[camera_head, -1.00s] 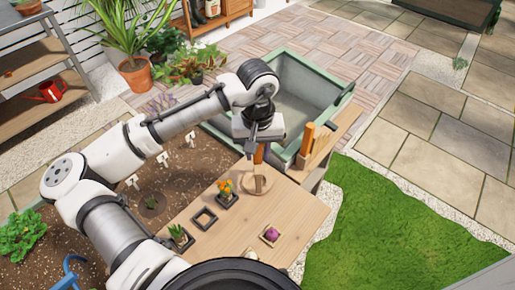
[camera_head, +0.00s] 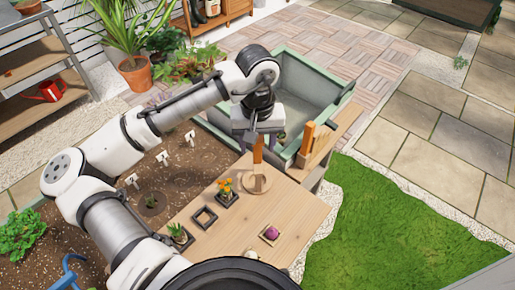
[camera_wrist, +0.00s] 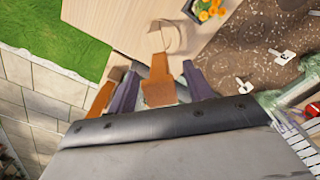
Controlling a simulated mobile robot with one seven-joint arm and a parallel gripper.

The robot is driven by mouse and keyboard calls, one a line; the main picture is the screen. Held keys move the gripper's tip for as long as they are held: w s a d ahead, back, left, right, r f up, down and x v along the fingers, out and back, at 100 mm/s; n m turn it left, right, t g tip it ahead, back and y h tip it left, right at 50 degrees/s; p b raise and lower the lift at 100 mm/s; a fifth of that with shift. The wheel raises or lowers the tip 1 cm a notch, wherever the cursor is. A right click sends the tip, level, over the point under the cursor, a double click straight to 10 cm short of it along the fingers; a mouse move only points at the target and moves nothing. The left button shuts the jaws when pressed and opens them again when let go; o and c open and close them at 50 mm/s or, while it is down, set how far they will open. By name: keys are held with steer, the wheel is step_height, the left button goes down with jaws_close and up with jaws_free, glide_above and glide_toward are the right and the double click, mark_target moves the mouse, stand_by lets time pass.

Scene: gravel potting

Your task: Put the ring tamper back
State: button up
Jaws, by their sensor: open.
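The ring tamper has an orange-brown wooden handle (camera_head: 257,153) and stands upright on the wooden table. A round pale wooden piece (camera_head: 257,187) is at its foot. I cannot tell whether that is its own base or a rest under it. My gripper (camera_head: 263,146) is right above the tamper, pointing down, open. In the wrist view the handle (camera_wrist: 158,92) lies between the two purple-grey fingers of my gripper (camera_wrist: 161,72), with a visible gap on each side. The pale round piece (camera_wrist: 170,38) shows beyond the handle.
An upright orange wooden piece (camera_head: 306,138) stands close right of my gripper, at the green-edged trough (camera_head: 347,95). Small square pots, one with orange flowers (camera_head: 226,188), and an empty square frame (camera_head: 205,218) are on the table. A purple item (camera_head: 271,233) sits near the front.

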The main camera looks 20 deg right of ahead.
step_height(320, 180, up, 10)
steer(key=shift+f+b, duration=0.15)
steer(key=shift+b, duration=0.3)
